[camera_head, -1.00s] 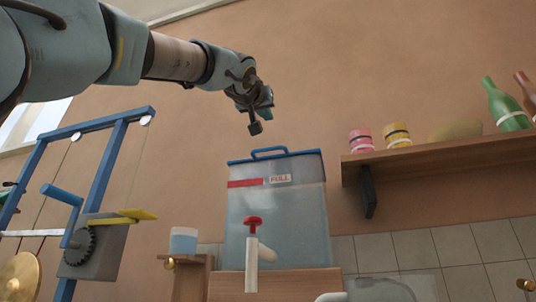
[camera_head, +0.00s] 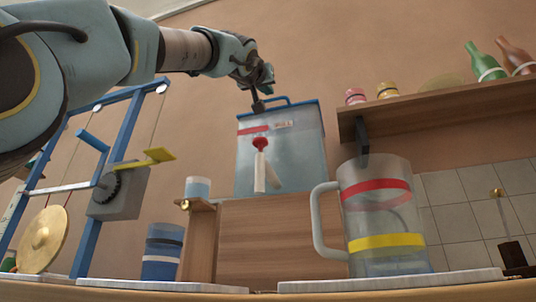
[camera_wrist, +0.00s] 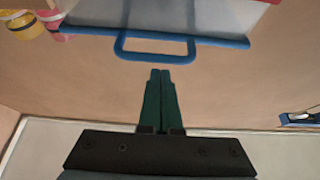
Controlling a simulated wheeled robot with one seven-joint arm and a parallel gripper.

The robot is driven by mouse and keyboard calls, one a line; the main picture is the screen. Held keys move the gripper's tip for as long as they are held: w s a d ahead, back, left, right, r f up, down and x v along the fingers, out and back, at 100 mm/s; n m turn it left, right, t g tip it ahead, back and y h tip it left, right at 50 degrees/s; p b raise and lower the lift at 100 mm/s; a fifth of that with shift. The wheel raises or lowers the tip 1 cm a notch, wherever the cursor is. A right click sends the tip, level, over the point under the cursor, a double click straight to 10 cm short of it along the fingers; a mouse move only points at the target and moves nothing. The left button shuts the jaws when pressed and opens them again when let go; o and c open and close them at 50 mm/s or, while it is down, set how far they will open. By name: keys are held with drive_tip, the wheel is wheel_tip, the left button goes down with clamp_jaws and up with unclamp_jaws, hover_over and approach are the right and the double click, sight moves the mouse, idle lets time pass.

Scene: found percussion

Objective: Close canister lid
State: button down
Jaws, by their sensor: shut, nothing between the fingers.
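The canister (camera_head: 285,160) is a clear, bluish box with a red band and a white label, standing upright on a wooden block. Its blue-edged lid (camera_head: 307,103) lies along the top, with a blue loop handle (camera_head: 281,100); whether the lid is fully down I cannot tell. In the wrist view the blue lid edge (camera_wrist: 225,42) and handle (camera_wrist: 125,55) run across the top. My gripper (camera_head: 258,106) is beside the handle's left end in the head view. In the wrist view my gripper's green fingers (camera_wrist: 160,71) are together and empty, their tips close to the handle bar; contact is unclear.
A shelf (camera_head: 440,107) with jars and bottles juts out at the right. A clear mug (camera_head: 380,215) stands in front at the right. A blue frame (camera_head: 115,125) with a crank box and a gold cymbal (camera_head: 43,240) stands at the left. A red-handled tap (camera_head: 261,160) fronts the canister.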

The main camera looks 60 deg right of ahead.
wheel_tip(320, 180, down, 3)
drive_tip(key=shift+f+b, duration=0.1)
drive_tip(key=shift+b, duration=1.15)
drive_tip(key=shift+d+f, duration=0.2)
wheel_tip(320, 180, up, 5)
drive_tip(key=a+p, duration=0.2)
drive_tip(key=p, duration=0.3)
drive_tip(key=b, duration=0.9)
approach(270, 101)
drive_tip(key=shift+a+r, duration=0.5)
drive_tip(key=shift+r, duration=0.15)
drive_tip(key=shift+r, duration=0.1)
